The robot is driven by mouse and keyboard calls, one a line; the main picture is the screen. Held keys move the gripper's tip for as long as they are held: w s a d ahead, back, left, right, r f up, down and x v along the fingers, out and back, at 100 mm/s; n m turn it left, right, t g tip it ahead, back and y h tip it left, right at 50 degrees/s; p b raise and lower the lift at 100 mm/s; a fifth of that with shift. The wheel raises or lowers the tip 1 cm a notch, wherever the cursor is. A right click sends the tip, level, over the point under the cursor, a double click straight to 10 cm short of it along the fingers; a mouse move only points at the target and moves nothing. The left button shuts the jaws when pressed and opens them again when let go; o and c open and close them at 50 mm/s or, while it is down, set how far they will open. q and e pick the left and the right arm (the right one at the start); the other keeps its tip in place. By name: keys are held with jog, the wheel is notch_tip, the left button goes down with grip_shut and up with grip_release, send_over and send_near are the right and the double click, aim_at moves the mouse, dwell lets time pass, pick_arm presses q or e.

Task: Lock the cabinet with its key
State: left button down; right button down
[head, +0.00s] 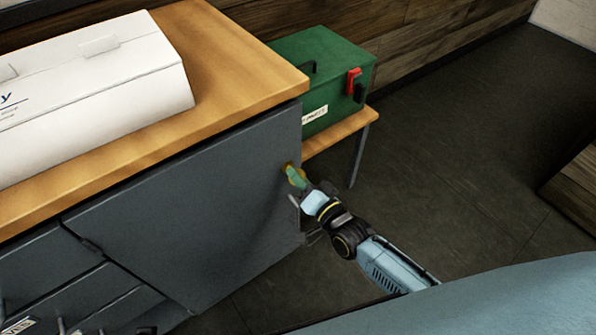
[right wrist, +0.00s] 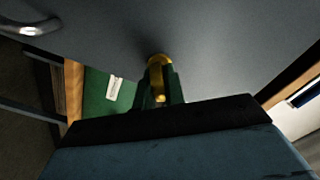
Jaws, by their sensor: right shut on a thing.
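The grey cabinet (head: 190,225) stands under a wooden top, and its large door looks closed. A brass lock (head: 289,168) sits near the door's upper right edge; it also shows in the right wrist view (right wrist: 159,60). My right gripper (head: 298,178) is at the lock, shut on the key (right wrist: 160,88), of which a small brass part shows between dark green pieces at the gripper's tip. The key points at the lock and appears to meet it; how deep it sits is hidden. My left gripper is not in view.
A metal door handle (right wrist: 32,27) is close to the gripper. A green toolbox (head: 315,75) with a red latch stands on a low wooden bench (head: 345,127) beside the cabinet. A white box (head: 95,85) lies on the wooden top (head: 225,65). The dark floor (head: 450,140) at right is clear.

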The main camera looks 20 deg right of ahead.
jog(key=n+p, duration=0.2)
jog(key=n, duration=0.4)
jog(key=shift+p, duration=0.35)
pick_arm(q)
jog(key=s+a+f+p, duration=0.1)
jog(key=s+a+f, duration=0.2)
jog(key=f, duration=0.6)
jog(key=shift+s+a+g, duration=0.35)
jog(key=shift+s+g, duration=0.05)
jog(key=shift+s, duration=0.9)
pick_arm(e)
jog(key=shift+n, duration=2.2)
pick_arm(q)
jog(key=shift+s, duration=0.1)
pick_arm(e)
jog(key=c, duration=1.5)
grip_release()
